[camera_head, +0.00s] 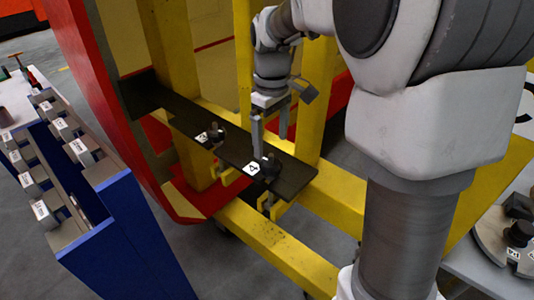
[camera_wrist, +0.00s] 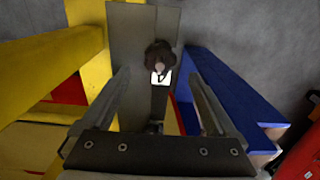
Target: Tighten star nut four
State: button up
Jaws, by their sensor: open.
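Star nut four (camera_head: 270,164) is a dark knob near the right end of a black plate (camera_head: 235,152), beside a white label reading 4 (camera_head: 252,168). In the wrist view, a dark star nut (camera_wrist: 160,55) with a lighter centre sits on the plate (camera_wrist: 125,50), with a white label just below it. My gripper (camera_head: 270,146) points down above star nut four. In the wrist view my gripper (camera_wrist: 157,76) is open and its fingers are spread wide, with the nut just beyond the gap between the tips. I cannot tell whether a finger touches it.
Another star nut (camera_head: 216,132) stands further left on the plate beside its own label. Yellow frame beams (camera_head: 270,240) surround the plate, and a red and yellow shell rises behind. A blue rack (camera_head: 130,235) with labelled grey blocks stands at left. A grey table with dark parts is at right.

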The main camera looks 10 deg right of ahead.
aim_at(271, 162)
notch_tip(271, 162, down, 7)
jog(key=shift+r+b, duration=0.15)
jog(key=shift+b, duration=0.15)
jog(key=c, duration=1.4)
